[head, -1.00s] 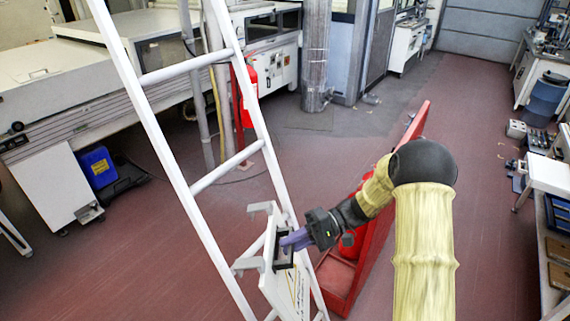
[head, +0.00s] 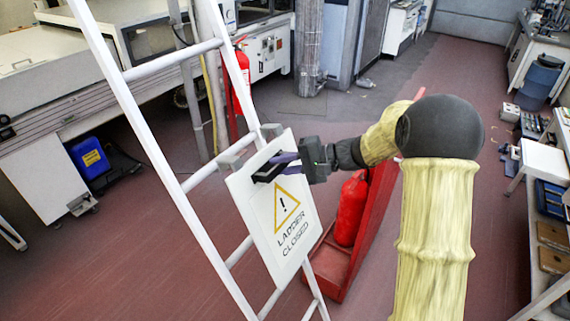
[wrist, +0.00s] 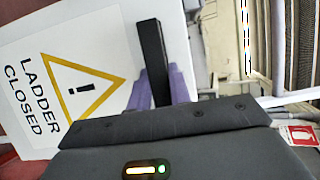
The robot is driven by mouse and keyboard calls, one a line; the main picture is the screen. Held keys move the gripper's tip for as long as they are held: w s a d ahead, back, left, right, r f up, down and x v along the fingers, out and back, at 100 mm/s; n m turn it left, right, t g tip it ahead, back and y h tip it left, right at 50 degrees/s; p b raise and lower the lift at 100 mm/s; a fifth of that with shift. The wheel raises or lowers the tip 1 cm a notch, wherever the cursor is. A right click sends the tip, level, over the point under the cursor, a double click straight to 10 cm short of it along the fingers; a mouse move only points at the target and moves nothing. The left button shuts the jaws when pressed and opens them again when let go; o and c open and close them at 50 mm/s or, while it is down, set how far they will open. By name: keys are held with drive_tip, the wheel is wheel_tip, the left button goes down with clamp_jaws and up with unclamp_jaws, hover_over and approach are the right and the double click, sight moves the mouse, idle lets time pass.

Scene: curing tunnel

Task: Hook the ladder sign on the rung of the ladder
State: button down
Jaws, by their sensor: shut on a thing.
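The ladder sign (head: 266,221) is a white board with a yellow warning triangle and the words "LADDER CLOSED". Its face is turned towards me, and grey hooks (head: 236,158) show at its top edge. The white ladder (head: 165,165) leans at the left, and the sign is in front of it. A rung (head: 203,172) runs behind the hooks; I cannot tell whether they rest on it. My gripper (head: 277,168) is shut on the sign's dark handle, near the top of the board. In the wrist view the sign (wrist: 50,100) fills the left, with the dark handle (wrist: 153,62) between purple fingers.
A red stand (head: 372,225) with a fire extinguisher (head: 351,208) is just right of the sign. Another extinguisher (head: 240,80) stands behind the ladder. A blue container (head: 91,160) sits under the machine at left. Floor at centre right is open.

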sight(267, 164)
drive_tip(key=shift+s+a+r, duration=0.1)
drive_tip(key=shift+s+a, duration=0.05)
drive_tip(key=shift+a, duration=0.6)
drive_tip(key=shift+w+a+f, duration=0.25)
drive_tip(key=shift+w+f, duration=0.05)
drive_tip(key=shift+w, duration=0.05)
drive_tip(key=shift+w+a+f+p, duration=0.25)
drive_tip(key=shift+w+a+p, duration=0.15)
drive_tip(key=shift+a, duration=0.2)
drive_tip(key=shift+w+a+f+p, duration=0.25)
drive_tip(key=shift+w+a, duration=0.1)
drive_tip(key=shift+a, duration=0.25)
drive_tip(key=w+a+f+b, duration=0.1)
drive_tip(key=w+a+f, duration=0.2)
drive_tip(key=a+f, duration=0.3)
drive_tip(key=shift+w+a+f, duration=0.2)
drive_tip(key=shift+w+f, duration=0.15)
drive_tip(key=shift+f, duration=0.1)
idle(0.4)
